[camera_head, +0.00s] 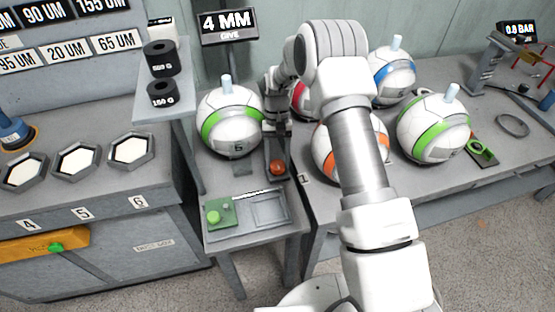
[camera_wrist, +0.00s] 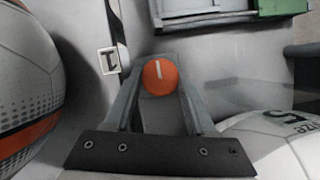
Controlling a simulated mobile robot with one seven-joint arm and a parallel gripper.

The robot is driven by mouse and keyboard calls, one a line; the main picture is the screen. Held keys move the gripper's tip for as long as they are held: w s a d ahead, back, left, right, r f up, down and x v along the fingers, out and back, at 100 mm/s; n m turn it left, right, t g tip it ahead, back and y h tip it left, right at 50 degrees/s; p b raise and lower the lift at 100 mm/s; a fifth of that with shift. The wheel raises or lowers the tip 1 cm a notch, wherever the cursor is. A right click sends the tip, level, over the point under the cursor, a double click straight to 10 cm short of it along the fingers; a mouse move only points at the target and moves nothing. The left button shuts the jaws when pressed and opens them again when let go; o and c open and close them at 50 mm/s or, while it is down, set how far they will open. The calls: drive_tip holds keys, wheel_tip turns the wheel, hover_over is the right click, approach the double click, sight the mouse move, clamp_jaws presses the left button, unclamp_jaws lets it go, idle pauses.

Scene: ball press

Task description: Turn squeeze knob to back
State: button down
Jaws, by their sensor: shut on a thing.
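The squeeze knob is a round orange knob (camera_head: 277,168) at the front of the narrow middle bench, just below the ball marked 6. It also shows in the wrist view (camera_wrist: 159,79), with a white line on its face. My gripper (camera_head: 278,162) reaches down from above with a grey finger on each side of the knob. In the wrist view my gripper (camera_wrist: 160,72) is shut on it.
A white and green ball (camera_head: 232,122) stands close to the left of my gripper. A ball with an orange stripe (camera_head: 322,150) stands close on the right. A green button panel (camera_head: 220,213) lies in front. A 4 MM sign (camera_head: 228,24) stands behind.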

drive_tip(key=shift+c, duration=1.2)
unclamp_jaws()
drive_tip(key=p+v, duration=0.1)
drive_tip(key=v, duration=1.6)
drive_tip(key=shift+r+p, duration=0.25)
drive_tip(key=shift+p, duration=0.1)
drive_tip(key=shift+r, duration=0.1)
drive_tip(key=s+d+r+t+p, duration=0.1)
drive_tip(key=s+d+r+t, duration=0.2)
drive_tip(key=s+r, duration=0.6)
drive_tip(key=s+d+r+t+p, duration=0.1)
drive_tip(key=s+d+r+t, duration=0.2)
drive_tip(key=r, duration=0.9)
drive_tip(key=s+d+t, duration=0.2)
drive_tip(key=s, duration=0.8)
drive_tip(key=s+d+t+p, duration=0.1)
drive_tip(key=s+t, duration=0.1)
drive_tip(key=s, duration=0.8)
drive_tip(key=shift+s+d+r+n+p, duration=0.3)
drive_tip(key=shift+d+r, duration=0.1)
